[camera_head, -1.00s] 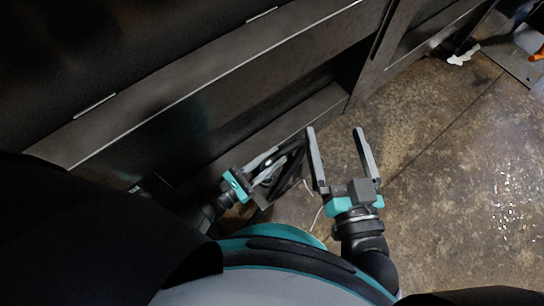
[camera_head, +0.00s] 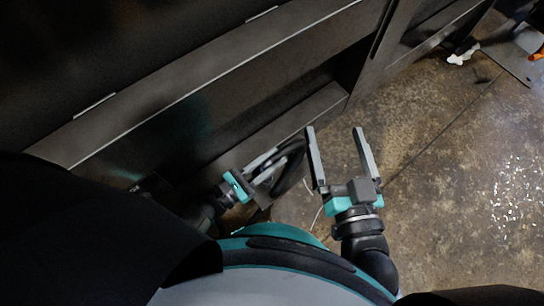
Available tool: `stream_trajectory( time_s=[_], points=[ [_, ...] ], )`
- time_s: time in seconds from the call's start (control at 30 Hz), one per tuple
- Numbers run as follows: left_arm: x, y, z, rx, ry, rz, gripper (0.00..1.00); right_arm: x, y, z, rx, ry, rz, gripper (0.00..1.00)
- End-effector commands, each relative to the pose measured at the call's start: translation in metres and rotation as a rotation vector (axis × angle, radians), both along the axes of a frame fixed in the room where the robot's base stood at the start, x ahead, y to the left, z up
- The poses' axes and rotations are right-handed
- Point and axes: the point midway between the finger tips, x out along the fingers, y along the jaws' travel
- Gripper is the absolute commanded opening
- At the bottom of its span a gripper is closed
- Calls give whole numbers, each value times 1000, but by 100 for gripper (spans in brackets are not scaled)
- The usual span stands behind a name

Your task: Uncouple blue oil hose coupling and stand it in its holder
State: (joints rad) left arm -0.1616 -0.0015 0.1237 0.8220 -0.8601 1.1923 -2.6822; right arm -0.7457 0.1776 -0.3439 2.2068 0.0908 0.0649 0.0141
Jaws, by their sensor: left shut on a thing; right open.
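My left gripper (camera_head: 268,168) is low beside the dark metal body of the compactor, left of my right gripper. Its fingers are shut on a black, curved, hose-like thing (camera_head: 293,166); whether this is the blue oil hose coupling I cannot tell, as no blue shows on it. My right gripper (camera_head: 337,135) is open and empty, its two fingers spread over the concrete floor. No holder can be made out in this view.
The dark compactor body (camera_head: 200,85) with its ledges fills the upper left. Brown concrete floor (camera_head: 440,200) lies clear to the right. A thin pale cable (camera_head: 316,218) lies near my base. A white scrap (camera_head: 462,54) and an orange thing (camera_head: 538,55) are at the upper right.

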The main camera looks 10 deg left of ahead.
Motion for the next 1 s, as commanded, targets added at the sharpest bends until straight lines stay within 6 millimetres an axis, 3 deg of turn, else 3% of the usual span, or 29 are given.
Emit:
stream_trajectory(
  time_s=[1.0],
  points=[
    [1, 0, -23, 0, -1, -3, 0, 0, 0, 0, 0, 0, 0, 100]
  ],
)
